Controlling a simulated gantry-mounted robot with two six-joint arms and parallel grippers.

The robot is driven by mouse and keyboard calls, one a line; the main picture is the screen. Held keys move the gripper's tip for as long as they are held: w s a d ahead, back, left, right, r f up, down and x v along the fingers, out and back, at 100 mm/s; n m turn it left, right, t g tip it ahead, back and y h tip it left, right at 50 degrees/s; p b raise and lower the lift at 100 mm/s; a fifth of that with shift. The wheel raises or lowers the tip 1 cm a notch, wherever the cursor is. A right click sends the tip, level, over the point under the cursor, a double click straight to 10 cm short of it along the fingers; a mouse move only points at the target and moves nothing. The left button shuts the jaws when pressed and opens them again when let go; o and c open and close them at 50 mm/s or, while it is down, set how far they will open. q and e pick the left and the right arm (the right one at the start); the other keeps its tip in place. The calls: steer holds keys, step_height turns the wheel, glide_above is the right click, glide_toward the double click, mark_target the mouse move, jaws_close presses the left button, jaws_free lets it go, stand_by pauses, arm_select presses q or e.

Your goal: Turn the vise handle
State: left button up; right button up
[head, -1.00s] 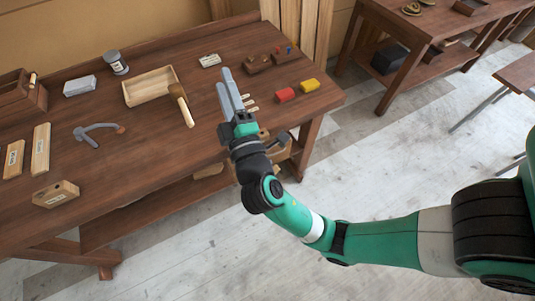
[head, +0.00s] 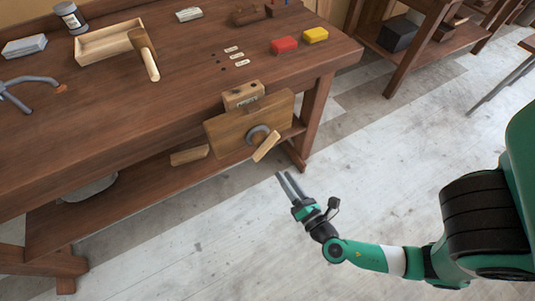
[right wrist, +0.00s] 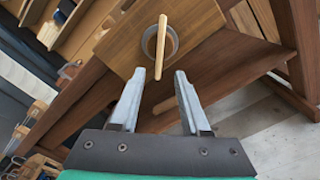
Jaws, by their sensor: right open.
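The vise is a wooden jaw board (head: 228,133) on the front edge of the workbench, below a small wooden block (head: 243,95). Its handle is a light wooden bar (head: 267,147) on a grey round hub (head: 257,134); the bar is tilted in the head view. My right gripper (head: 285,180) is open and empty, in front of and below the vise, apart from the handle. In the right wrist view the handle (right wrist: 160,50) stands almost upright, beyond and between the two open fingertips (right wrist: 158,80). My left gripper is not in view.
On the bench (head: 110,120) lie a wooden tray (head: 108,45), a mallet (head: 145,55), a red block (head: 284,45) and a yellow block (head: 315,35). A lower shelf (head: 130,190) runs under it. The floor in front (head: 200,250) is clear.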

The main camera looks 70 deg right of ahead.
mark_target(267, 151)
steer(key=x, duration=1.1)
steer(key=shift+w+d, duration=0.15)
steer(key=shift+d, duration=0.05)
jaws_close()
